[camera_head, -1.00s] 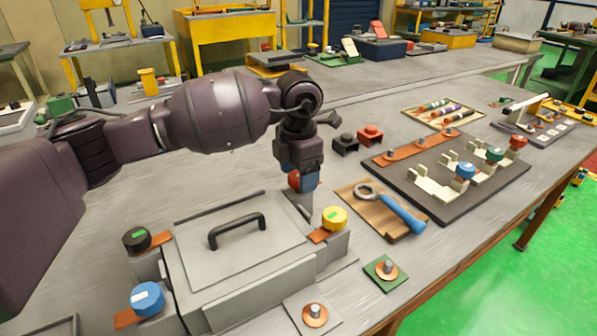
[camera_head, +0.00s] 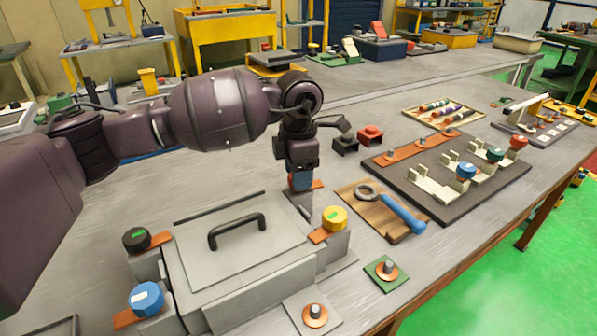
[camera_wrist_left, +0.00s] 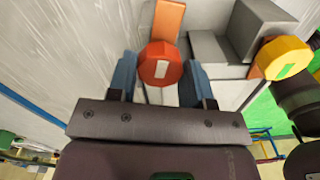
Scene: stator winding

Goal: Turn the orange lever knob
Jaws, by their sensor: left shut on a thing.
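The orange-red lever knob (camera_wrist_left: 160,63) sits between the two blue fingertips of my left gripper (camera_wrist_left: 158,80) in the left wrist view. The gripper is shut on it. An orange strip (camera_wrist_left: 168,20) runs out from the knob. In the head view my left gripper (camera_head: 301,182) points down at the back right corner of the grey box (camera_head: 190,250), and its finger hides most of the knob. My right gripper is not in view.
A yellow knob (camera_head: 335,217) stands close by, in front and to the right. Black (camera_head: 136,239) and blue (camera_head: 147,299) knobs stand at the box's left side.

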